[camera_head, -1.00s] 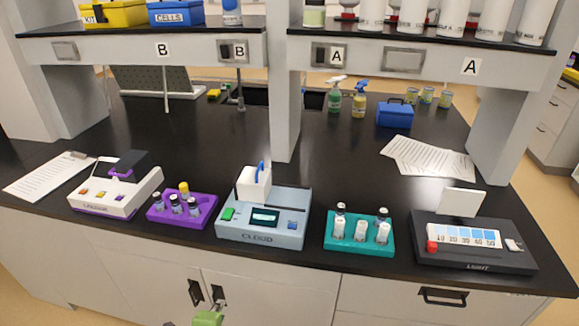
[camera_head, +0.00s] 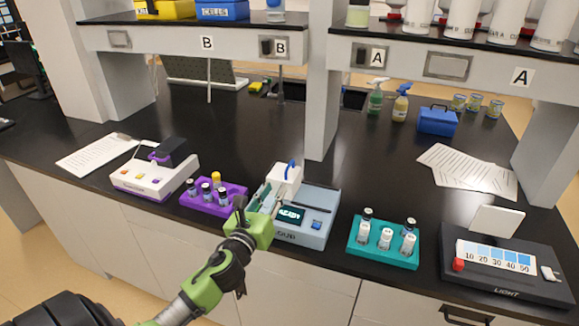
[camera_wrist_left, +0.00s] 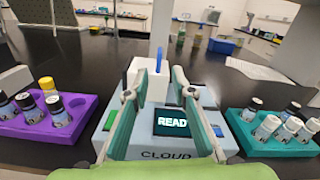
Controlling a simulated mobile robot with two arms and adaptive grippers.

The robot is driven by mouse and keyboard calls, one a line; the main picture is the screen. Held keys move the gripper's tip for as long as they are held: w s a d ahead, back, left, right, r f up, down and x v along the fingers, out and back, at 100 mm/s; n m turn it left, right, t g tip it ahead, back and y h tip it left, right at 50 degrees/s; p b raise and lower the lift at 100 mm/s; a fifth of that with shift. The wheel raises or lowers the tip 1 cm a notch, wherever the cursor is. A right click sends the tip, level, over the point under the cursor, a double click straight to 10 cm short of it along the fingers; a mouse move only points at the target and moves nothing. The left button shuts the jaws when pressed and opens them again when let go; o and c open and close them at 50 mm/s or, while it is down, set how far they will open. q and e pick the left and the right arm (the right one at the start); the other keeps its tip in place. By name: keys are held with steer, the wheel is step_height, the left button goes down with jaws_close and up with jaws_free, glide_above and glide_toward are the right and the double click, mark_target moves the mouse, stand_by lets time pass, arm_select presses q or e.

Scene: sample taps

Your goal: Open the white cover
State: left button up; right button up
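The white cover (camera_head: 287,178) is a small box with a blue handle (camera_head: 291,169) on top. It sits upright on the back left of the light blue CLOUD device (camera_head: 318,205) and looks closed. My left gripper (camera_head: 258,202) is over the front left of this device. In the left wrist view its fingers (camera_wrist_left: 158,72) are apart, with the white cover (camera_wrist_left: 154,86) and its blue handle (camera_wrist_left: 154,58) showing ahead between them. Nothing is visibly held, and contact with the cover cannot be told. The device's screen (camera_wrist_left: 171,122) is lit. My right gripper is not in view.
A purple rack (camera_head: 207,207) of vials stands left of the device, and a teal rack (camera_head: 383,256) of vials stands right. A white and purple instrument (camera_head: 150,178) is farther left, a black LIGHT device (camera_head: 500,285) far right. A shelf post (camera_head: 322,110) rises behind.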

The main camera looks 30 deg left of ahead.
mark_target(286, 171)
arm_select(q)
steer(key=p+x, duration=0.2)
steer(key=x, duration=1)
steer(key=shift+w, duration=0.15)
